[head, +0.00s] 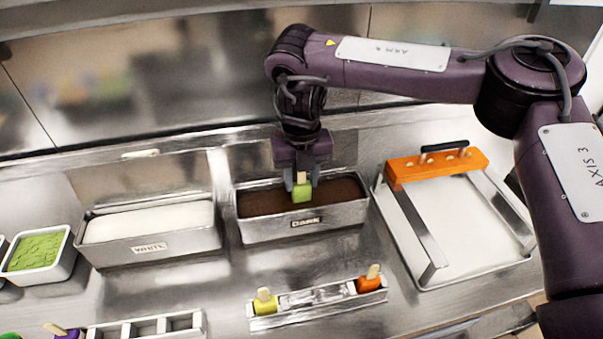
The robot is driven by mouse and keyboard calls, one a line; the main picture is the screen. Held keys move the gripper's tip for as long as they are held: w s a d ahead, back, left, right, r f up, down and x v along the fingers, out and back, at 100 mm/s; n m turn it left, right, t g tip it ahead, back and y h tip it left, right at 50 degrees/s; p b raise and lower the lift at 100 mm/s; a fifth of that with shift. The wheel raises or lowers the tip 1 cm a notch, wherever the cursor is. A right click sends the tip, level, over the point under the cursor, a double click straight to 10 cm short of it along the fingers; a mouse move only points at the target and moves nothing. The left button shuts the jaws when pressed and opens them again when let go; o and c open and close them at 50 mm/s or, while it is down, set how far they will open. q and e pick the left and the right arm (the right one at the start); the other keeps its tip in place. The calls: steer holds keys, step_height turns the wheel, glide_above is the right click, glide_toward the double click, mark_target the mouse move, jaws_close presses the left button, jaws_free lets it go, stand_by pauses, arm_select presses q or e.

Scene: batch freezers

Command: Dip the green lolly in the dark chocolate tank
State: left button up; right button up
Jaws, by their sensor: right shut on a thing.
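The green lolly (302,192) hangs upright by its stick, green body down, over the dark chocolate tank. My right gripper (302,178) is shut on its stick. The dark chocolate tank (340,217) is a metal tub labelled DARK with brown chocolate (262,201) inside. The lolly's body shows in front of the chocolate; I cannot tell whether its lower end touches the surface. My left gripper is not in view.
A tank labelled WHITE (185,243) stands to the left, and a tub of green crumbs (66,262) farther left. A metal holder (318,300) in front carries a yellow-green lolly (264,305) and an orange lolly (370,284).

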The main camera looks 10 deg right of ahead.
steer(key=shift+f+b, duration=0.8)
steer(key=shift+f, duration=1.15)
stand_by(0.6)
steer(key=shift+r+p, duration=0.15)
steer(key=shift+p, duration=0.2)
steer(key=shift+r+p, duration=2.3)
steer(key=shift+r, duration=0.25)
steer(key=shift+r+p, duration=1.2)
steer(key=shift+p, duration=0.1)
step_height(320, 180, up, 5)
steer(key=p, duration=0.5)
steer(key=shift+r, duration=0.1)
